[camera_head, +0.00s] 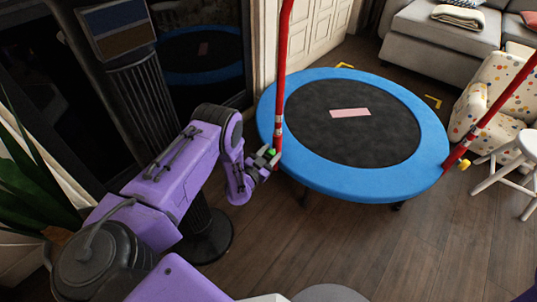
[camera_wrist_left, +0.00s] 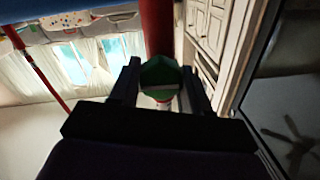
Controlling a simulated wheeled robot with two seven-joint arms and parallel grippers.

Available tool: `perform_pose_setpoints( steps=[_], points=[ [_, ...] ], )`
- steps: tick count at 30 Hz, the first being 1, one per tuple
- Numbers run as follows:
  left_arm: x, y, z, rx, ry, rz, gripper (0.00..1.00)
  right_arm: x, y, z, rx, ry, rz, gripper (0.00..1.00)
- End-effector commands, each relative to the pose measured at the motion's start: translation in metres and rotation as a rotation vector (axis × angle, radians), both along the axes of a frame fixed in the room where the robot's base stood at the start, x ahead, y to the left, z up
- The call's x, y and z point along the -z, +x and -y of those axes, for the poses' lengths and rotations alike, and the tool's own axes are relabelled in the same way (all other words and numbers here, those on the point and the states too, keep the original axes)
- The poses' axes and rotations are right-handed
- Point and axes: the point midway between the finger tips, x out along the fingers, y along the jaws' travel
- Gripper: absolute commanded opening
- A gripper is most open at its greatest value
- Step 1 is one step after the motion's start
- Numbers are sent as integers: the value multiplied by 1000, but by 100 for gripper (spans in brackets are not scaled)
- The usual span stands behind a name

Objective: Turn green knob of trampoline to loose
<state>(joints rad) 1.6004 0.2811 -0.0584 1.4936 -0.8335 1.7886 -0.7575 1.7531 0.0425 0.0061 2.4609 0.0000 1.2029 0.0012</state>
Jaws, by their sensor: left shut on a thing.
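The trampoline (camera_head: 390,180) stands on the floor in the head view, with a blue rim, a black mat and red poles. Its green knob (camera_head: 272,153) is on the left red pole (camera_head: 281,85), low beside the rim. My left gripper (camera_head: 268,158) is at this knob. In the left wrist view the green knob (camera_wrist_left: 160,73) sits between the two dark fingers (camera_wrist_left: 160,90), and the gripper is shut on it. The red pole rises behind the knob there. My right gripper is not in view.
A yellow knob (camera_head: 464,164) is on the right red pole. A dark stand (camera_head: 205,235) is close beside my left arm, and a plant (camera_head: 35,175) is at the left. A white stool (camera_head: 515,160), a dotted armchair (camera_head: 490,100) and a grey sofa (camera_head: 430,35) are right. The front floor is clear.

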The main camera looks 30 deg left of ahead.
Motion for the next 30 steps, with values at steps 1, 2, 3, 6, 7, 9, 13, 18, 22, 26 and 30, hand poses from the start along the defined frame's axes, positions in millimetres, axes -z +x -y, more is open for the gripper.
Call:
perform_pose_setpoints(
  steps=[1, 2, 3, 6, 7, 9, 13, 18, 22, 26, 30],
  points=[
    [0, 0, -1, -2, -2, 1, 16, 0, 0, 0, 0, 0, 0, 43],
    [0, 0, -1, -2, -4, 1, 16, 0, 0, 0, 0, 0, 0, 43],
    [0, 0, -1, -2, -9, 1, 16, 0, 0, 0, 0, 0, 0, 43],
    [0, 0, -1, -3, -30, 1, 16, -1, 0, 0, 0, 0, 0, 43],
    [0, 0, -1, -3, -40, 1, 16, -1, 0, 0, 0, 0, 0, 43],
    [-1, -1, -2, -3, -69, 1, 16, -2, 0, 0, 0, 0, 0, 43],
    [-1, -1, -2, -3, -151, 2, 16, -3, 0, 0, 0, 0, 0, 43],
    [-1, -1, -3, -4, -296, 3, 16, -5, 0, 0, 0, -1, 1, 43],
    [-1, -1, -4, -4, -420, 4, 16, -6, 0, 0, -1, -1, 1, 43],
    [-1, -1, -4, -4, -544, 5, 16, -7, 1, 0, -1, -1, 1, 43],
    [0, -1, -4, -4, -677, 7, 16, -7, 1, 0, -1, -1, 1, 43]
  ],
)
